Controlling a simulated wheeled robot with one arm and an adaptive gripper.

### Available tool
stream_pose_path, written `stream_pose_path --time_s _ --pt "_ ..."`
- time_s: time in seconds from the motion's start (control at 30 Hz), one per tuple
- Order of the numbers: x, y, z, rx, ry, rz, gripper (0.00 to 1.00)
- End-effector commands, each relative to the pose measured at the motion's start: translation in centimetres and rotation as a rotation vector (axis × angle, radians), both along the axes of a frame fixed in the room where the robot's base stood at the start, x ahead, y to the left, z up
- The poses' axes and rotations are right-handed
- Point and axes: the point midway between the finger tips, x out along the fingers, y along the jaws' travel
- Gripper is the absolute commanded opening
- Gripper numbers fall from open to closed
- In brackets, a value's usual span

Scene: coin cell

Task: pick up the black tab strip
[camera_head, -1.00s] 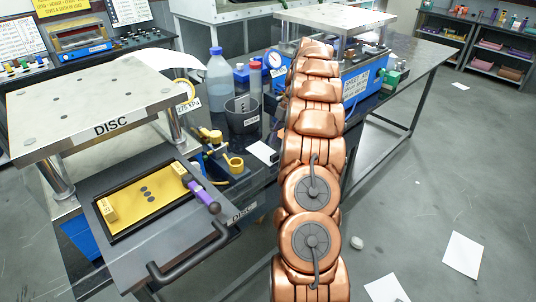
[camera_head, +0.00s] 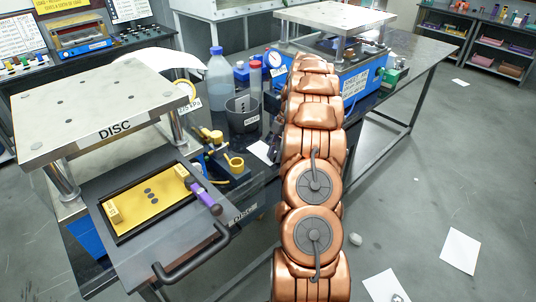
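I cannot make out a black tab strip for certain in this view. My gripper is not visible; my copper arm rises up the middle of the picture and its far end is foreshortened, hiding part of the bench behind it. At the left, a yellow tray (camera_head: 135,213) in a dark frame lies on the pulled-out drawer (camera_head: 185,237) of the DISC press. A purple-handled tool (camera_head: 203,195) rests across the tray's right end.
The DISC press top plate (camera_head: 100,105) overhangs the drawer's back. A clear bottle (camera_head: 219,75) and a dark cup (camera_head: 242,115) stand between it and my arm. A blue press (camera_head: 365,78) stands behind my arm. Loose papers (camera_head: 459,250) lie on the floor at the right.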

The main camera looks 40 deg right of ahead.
Motion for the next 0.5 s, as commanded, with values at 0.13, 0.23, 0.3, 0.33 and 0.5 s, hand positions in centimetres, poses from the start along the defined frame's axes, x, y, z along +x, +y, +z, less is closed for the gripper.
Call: stream_pose_path --time_s 0.13,0.23,0.3,0.33,0.5 --pt "0.0 0.0 -0.01 0.0 0.0 0.0 0.12" --pt "0.0 0.01 -0.02 0.0 0.0 0.0 0.02" --pt "0.01 0.01 -0.02 0.0 0.0 0.0 0.0" --pt "0.01 0.01 -0.02 0.0 0.0 0.0 0.0" --pt "0.02 0.0 0.01 0.0 0.0 0.0 0.0"
